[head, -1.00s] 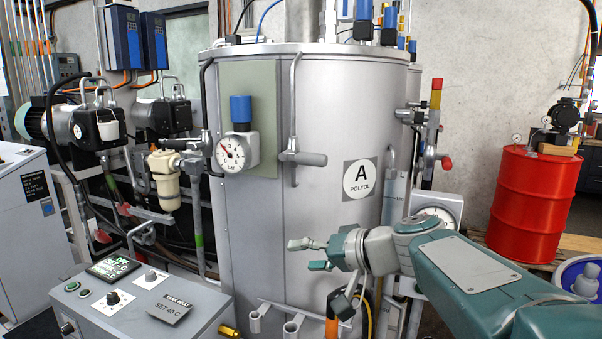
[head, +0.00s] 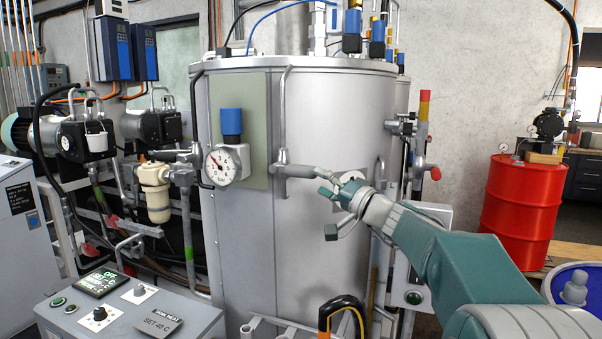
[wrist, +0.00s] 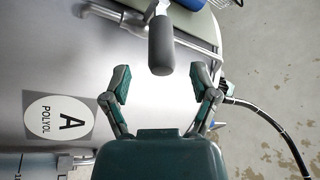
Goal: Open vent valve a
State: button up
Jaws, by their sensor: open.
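The grey lever handle (head: 297,171) sticks out sideways from a thin vertical pipe (head: 283,110) on the front of the steel tank (head: 340,110) with the "A POLYOL" label. In the wrist view the handle (wrist: 161,45) points down between my open fingers, its rounded end just ahead of the fingertips. My gripper (head: 328,202) is open and empty, just right of the handle's end in the head view. It also shows in the wrist view (wrist: 160,76), with one finger on each side of the handle's line. My gripper partly hides the label in the head view.
A pressure gauge (head: 226,164) with a blue cap sits left of the handle. A control box (head: 130,315) stands low in front at left. A hose (head: 343,305) loops below my arm. A red drum (head: 522,210) stands at right.

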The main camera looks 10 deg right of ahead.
aim_at(302, 172)
jog(key=x, duration=0.6)
grip_shut()
